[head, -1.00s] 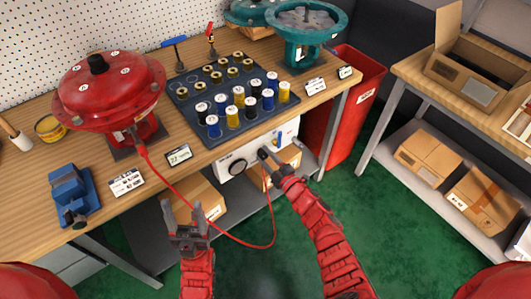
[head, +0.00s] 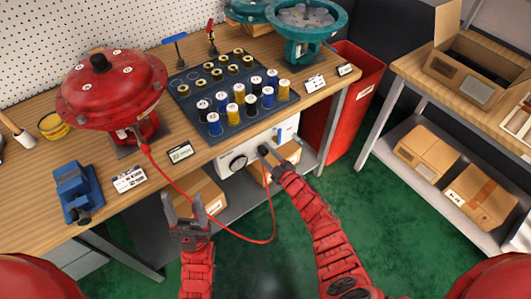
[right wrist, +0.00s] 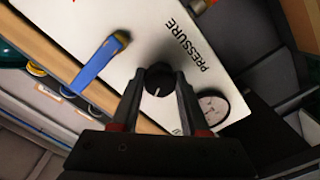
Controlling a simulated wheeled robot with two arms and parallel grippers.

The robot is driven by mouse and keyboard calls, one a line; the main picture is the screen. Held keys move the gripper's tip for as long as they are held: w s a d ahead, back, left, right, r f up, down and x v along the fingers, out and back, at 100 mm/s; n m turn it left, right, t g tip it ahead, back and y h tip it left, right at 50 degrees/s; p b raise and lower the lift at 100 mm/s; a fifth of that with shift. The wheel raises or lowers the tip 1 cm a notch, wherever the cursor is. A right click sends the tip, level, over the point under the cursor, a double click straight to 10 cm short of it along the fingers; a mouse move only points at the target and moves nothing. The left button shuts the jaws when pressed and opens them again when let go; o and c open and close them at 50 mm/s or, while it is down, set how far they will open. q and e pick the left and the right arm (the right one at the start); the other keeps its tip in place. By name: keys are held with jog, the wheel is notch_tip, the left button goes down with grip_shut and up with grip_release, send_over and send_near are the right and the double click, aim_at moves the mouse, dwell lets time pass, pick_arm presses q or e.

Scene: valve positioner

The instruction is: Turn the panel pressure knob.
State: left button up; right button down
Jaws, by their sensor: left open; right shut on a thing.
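The white panel (head: 285,129) is mounted under the front edge of the workbench. In the right wrist view the panel (right wrist: 145,25) carries the word PRESSURE and a black round knob (right wrist: 158,77) with a white pointer line. My right gripper (head: 267,154) is at the panel, with its fingers (right wrist: 158,88) shut on the knob, one on each side. The fingers hide the knob in the head view. A round gauge (head: 238,164) sits beside the knob; it also shows in the right wrist view (right wrist: 212,106). My left gripper (head: 185,207) is open and empty, below the bench edge.
A blue lever (right wrist: 98,66) is on the panel near the knob. A red hose (head: 272,205) hangs from the red actuator (head: 110,85) in a loop between my arms. A spool tray (head: 228,92) stands on the bench above. A red bin (head: 340,105) stands to the right.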

jog(key=shift+c, duration=2)
grip_release()
jog(key=b+v, duration=0.1)
jog(key=v, duration=1.6)
jog(key=shift+d, duration=0.15)
jog(key=shift+s, duration=0.1)
